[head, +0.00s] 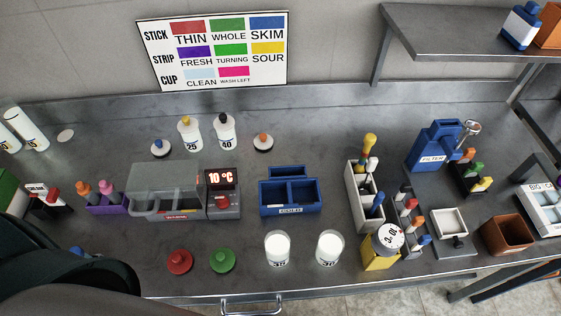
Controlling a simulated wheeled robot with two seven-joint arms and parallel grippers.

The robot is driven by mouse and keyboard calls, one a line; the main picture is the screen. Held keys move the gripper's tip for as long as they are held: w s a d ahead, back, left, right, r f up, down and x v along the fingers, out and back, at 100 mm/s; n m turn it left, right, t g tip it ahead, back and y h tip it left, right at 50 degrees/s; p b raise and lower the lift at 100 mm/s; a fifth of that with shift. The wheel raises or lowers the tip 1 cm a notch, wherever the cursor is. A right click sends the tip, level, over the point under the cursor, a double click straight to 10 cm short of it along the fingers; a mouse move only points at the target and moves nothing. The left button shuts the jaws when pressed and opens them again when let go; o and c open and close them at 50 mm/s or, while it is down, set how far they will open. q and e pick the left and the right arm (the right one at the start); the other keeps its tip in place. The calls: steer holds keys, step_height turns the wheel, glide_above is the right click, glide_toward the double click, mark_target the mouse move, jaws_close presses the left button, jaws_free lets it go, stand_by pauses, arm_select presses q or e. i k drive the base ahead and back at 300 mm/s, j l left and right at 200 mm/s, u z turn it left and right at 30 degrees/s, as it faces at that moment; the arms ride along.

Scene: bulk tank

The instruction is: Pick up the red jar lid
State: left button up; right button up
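The red jar lid (179,262) lies flat on the grey bench near its front edge, with a small knob on top. A similar green lid (223,261) lies just to its right, a small gap apart. Nothing covers the red lid. Dark parts of my own arm fill the lower left corner, to the left of the red lid. Neither gripper's fingers can be seen.
Two white-filled jars (277,249) (329,248) stand right of the lids. Behind the lids are a clear-covered grey box (165,190) and a red "10 °C" display unit (222,193). A blue "COLD" holder (290,196) is further right. Bench around the lids is bare.

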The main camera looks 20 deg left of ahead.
mark_target(180, 261)
steer(key=k+j+u, duration=0.1)
steer(key=u, duration=0.35)
steer(key=j+u, duration=0.15)
steer(key=u, duration=0.25)
steer(key=j+u, duration=0.2)
steer(key=u, duration=0.25)
steer(key=k, duration=0.05)
